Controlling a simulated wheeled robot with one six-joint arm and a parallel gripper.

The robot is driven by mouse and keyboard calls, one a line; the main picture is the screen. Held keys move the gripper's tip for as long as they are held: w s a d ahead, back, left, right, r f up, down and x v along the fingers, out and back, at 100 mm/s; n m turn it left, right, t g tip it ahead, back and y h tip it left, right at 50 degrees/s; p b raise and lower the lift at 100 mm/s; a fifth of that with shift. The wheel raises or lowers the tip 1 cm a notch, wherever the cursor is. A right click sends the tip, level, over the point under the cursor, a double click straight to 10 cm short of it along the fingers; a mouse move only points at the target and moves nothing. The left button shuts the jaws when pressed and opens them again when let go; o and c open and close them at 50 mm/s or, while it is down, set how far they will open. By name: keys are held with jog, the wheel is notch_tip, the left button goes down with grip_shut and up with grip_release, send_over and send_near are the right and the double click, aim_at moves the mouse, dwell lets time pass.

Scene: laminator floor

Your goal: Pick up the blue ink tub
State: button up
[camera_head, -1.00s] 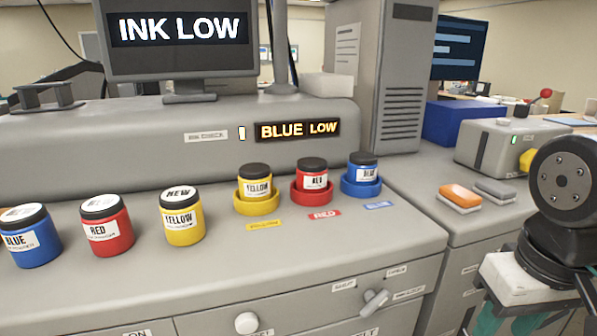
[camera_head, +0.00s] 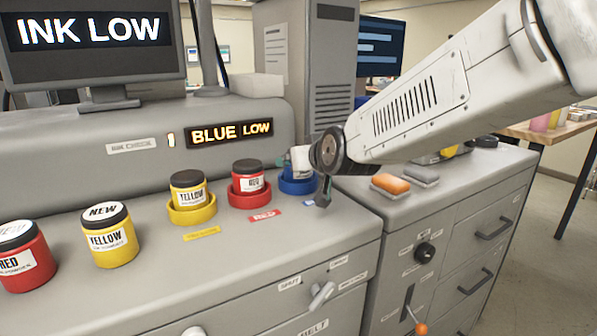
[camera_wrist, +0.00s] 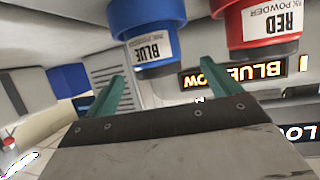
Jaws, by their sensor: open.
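The blue ink tub (camera_wrist: 151,47) sits in its blue ring holder (camera_wrist: 143,12), upside down in the wrist view, with its label facing the camera. In the head view my arm mostly hides the tub, and part of the blue holder (camera_head: 298,186) shows at the back right of the counter. My gripper (camera_wrist: 154,90) is open and empty, its two teal fingers pointing toward the tub. The tub appears ahead of the gap between the fingers. I cannot tell the exact distance.
A red tub (camera_head: 248,176) in a red holder stands close beside the blue one, then a yellow tub (camera_head: 188,190) in a yellow holder. Spare yellow (camera_head: 110,238) and red (camera_head: 22,260) tubs stand at left. The ink panel (camera_head: 228,132) rises behind.

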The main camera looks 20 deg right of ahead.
jog(key=shift+x, duration=3.6)
jog(key=shift+s+d+f, duration=0.1)
jog(key=shift+d, duration=0.05)
jog(key=c, duration=1.1)
